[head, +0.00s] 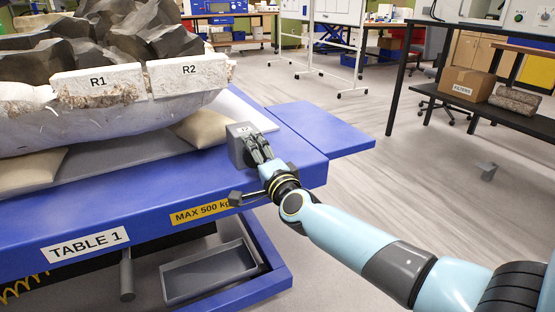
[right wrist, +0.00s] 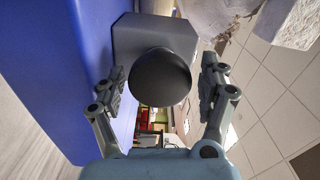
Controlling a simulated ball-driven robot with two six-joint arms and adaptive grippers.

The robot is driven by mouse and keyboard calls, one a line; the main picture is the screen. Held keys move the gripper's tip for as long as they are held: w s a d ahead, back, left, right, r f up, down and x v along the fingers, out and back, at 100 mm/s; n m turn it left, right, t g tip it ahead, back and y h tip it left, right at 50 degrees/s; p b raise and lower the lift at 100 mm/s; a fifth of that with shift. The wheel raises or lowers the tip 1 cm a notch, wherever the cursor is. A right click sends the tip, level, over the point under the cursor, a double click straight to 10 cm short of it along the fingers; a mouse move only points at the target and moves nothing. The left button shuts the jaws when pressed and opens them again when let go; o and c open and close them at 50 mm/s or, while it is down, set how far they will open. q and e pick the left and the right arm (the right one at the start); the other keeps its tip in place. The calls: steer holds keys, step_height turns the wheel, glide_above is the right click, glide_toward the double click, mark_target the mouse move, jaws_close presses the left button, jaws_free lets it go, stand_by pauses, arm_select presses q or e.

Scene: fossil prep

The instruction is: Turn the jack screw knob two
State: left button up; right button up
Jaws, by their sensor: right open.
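A grey block (head: 239,133), the jack housing, sits on the right end of the blue table, with a small label too small to read. It also shows in the right wrist view (right wrist: 128,40). A round black knob (right wrist: 163,77) stands out from the block there. My right gripper (right wrist: 164,84) is open, with one finger on each side of the knob and a visible gap at both sides. In the head view my right gripper (head: 256,150) is right against the block's front and hides the knob. My left gripper is not in view.
The blue table (head: 310,165) marked TABLE 1 carries a large plaster-jacketed fossil (head: 120,110) with labels R1 and R2, propped on tan cushions (head: 205,127). A grey tray (head: 210,272) lies below. The floor right of the table is mostly clear.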

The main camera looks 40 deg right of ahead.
steer(key=n, duration=0.4)
steer(key=shift+p, duration=0.3)
steer(key=n, duration=1)
steer(key=n+b, duration=0.1)
steer(key=n, duration=0.4)
steer(key=shift+a, duration=0.1)
steer(key=p+v, duration=0.2)
steer(key=v, duration=0.9)
steer(key=s+a+f+g+y, duration=0.1)
steer(key=s+f, duration=0.3)
steer(key=f, duration=0.4)
steer(key=s+f+n+g+y, duration=0.1)
steer(key=s+f+g, duration=0.2)
steer(key=f, duration=0.6)
steer(key=s+a+f+g+y, duration=0.1)
steer(key=s+f+g, duration=0.2)
steer(key=s+f, duration=0.3)
step_height(320, 180, down, 2)
steer(key=shift+a+f, duration=0.2)
steer(key=shift+a, duration=0.2)
steer(key=shift+s, duration=0.1)
